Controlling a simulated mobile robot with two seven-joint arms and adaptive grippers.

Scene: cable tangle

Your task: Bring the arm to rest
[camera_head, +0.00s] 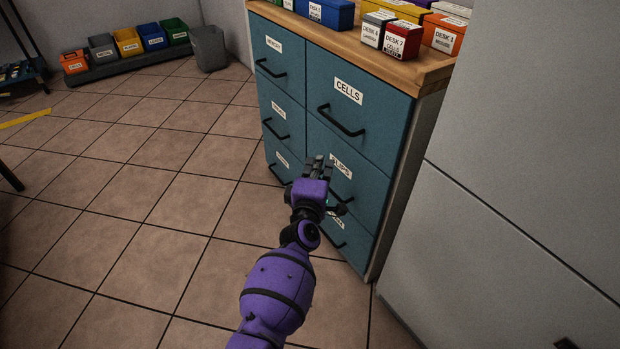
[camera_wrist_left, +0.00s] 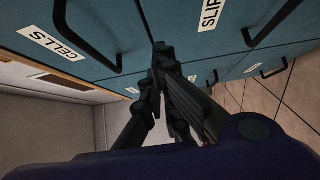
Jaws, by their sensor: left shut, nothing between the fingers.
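My left arm, purple with black joints, reaches up from the bottom of the head view. Its left gripper (camera_head: 318,165) is in front of the teal drawer cabinet (camera_head: 352,72), overlapping the drawer labelled "SLIPS". In the left wrist view the black fingers of the left gripper (camera_wrist_left: 160,62) are together with nothing between them. The cabinet's drawer fronts (camera_wrist_left: 130,72) fill the upper part of that view, close beyond the fingertips. I cannot tell whether the fingertips touch a drawer front. All the drawers that show look closed.
The cabinet's wooden top (camera_head: 400,58) carries several labelled bins, including a red one (camera_head: 402,42). A grey wall (camera_head: 530,150) stands at the right. Coloured bins (camera_head: 128,42) and a grey waste bin (camera_head: 208,48) are at the back left. The tiled floor (camera_head: 150,190) is mostly clear.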

